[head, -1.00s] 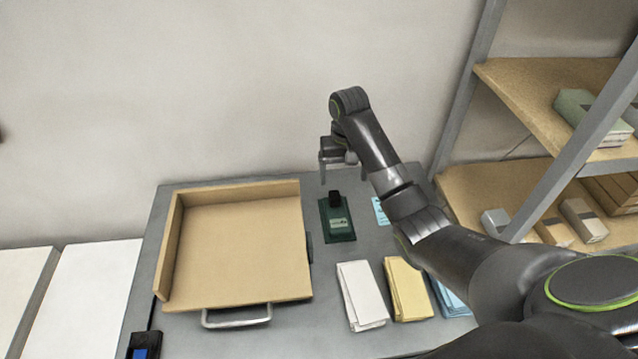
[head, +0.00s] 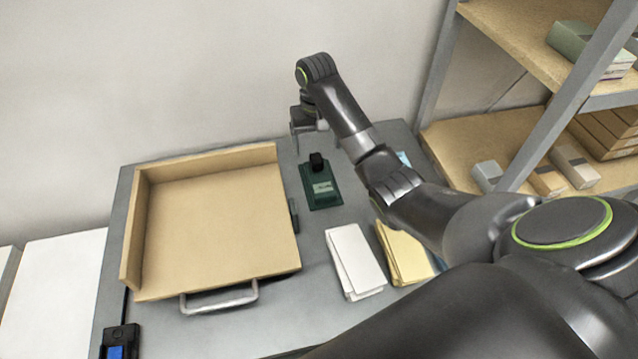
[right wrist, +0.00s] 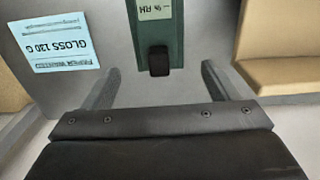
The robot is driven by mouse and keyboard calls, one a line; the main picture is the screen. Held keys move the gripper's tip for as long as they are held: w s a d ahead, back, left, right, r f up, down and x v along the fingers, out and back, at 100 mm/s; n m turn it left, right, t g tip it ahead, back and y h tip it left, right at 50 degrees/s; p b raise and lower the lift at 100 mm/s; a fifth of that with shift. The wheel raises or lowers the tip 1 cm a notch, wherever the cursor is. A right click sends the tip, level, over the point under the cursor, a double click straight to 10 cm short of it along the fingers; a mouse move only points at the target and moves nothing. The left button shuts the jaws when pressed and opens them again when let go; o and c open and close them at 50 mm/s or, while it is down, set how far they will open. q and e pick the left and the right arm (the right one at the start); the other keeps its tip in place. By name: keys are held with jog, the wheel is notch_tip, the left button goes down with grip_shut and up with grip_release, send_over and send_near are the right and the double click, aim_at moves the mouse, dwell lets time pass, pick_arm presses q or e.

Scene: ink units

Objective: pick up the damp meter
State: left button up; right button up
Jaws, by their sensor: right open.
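The damp meter (head: 321,187) is a dark green box with a pale display and a black knob at its far end. It lies on the grey table to the right of the wooden tray. My right gripper (head: 310,145) is just beyond and above its knob end. In the right wrist view the damp meter (right wrist: 160,45) lies ahead of the open fingers (right wrist: 158,85), with its black knob roughly midway between the fingertips. The jaws are empty. My left gripper is not in view.
The wooden tray (head: 150,230) with a metal handle stands on the left of the table (head: 300,325). White (head: 355,260) and yellow (head: 402,255) packets lie nearer. A blue label (right wrist: 60,42) reads GLOSS 120 G. A black device (head: 121,341) is at the front left. Shelving (head: 510,140) stands right.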

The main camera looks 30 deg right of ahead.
aim_at(318, 162)
notch_tip(318, 162, down, 3)
jog(key=shift+s+r+b, duration=0.1)
jog(key=shift+r+b, duration=0.1)
jog(key=shift+b, duration=0.1)
jog(key=shift+w+d+f+p, duration=0.15)
jog(key=shift+f+p, duration=0.2)
jog(key=shift+f, duration=1.45)
jog(key=shift+w+d+f+p, duration=0.1)
jog(key=shift+f+p, duration=0.25)
jog(key=shift+f, duration=1.45)
jog(key=shift+c, duration=0.3)
jog(key=c, duration=1.1)
notch_tip(318, 162, up, 9)
jog(key=shift+c, duration=0.2)
jog(key=shift+r, duration=0.5)
